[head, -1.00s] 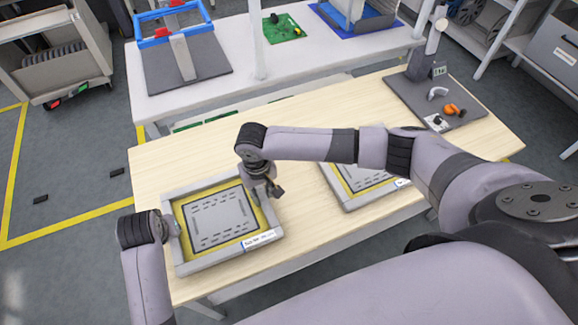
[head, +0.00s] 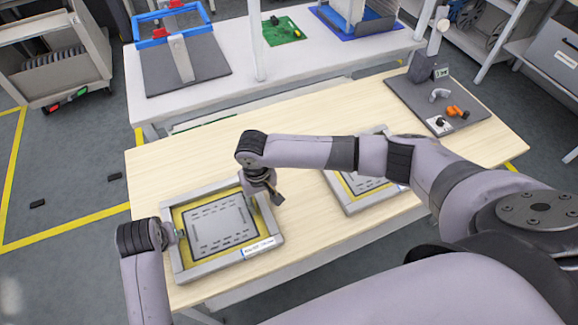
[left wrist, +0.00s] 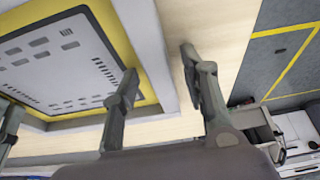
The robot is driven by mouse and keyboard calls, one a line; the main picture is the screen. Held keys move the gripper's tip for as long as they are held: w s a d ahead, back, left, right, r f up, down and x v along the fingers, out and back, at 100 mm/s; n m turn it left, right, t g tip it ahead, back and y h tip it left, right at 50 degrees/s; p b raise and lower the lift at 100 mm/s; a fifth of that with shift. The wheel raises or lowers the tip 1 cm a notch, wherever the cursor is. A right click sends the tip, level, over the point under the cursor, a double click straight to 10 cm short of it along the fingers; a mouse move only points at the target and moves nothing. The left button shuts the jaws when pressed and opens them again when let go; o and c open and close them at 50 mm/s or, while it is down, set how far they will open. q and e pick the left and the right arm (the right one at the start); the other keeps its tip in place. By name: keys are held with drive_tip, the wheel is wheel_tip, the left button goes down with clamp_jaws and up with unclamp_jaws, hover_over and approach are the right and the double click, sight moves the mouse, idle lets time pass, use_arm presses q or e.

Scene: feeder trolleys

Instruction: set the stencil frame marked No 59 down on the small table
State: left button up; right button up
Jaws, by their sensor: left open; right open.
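A stencil frame (head: 211,267) with grey rails, a yellow border and a slotted grey plate lies at the left end of the small wooden table (head: 315,240). Its front label is too small to read. A second such frame (head: 352,207), partly hidden by my right arm, lies to its right. My left gripper (head: 176,236) is at the first frame's left rail. In the left wrist view that rail (left wrist: 150,50) passes between the open fingers of the left gripper (left wrist: 160,80). My right gripper (head: 264,194) is open at the right rail; its finger contact is unclear.
A grey board (head: 410,97) with a stand and small orange and white parts occupies the table's far right. Behind is a white bench (head: 235,85) with a blue fixture (head: 172,25). Bare wood lies between the two frames and behind them.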

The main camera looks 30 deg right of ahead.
use_arm(q)
drive_tip(key=v, duration=1.2)
use_arm(e)
wheel_tip(320, 180, up, 12)
idle(0.5)
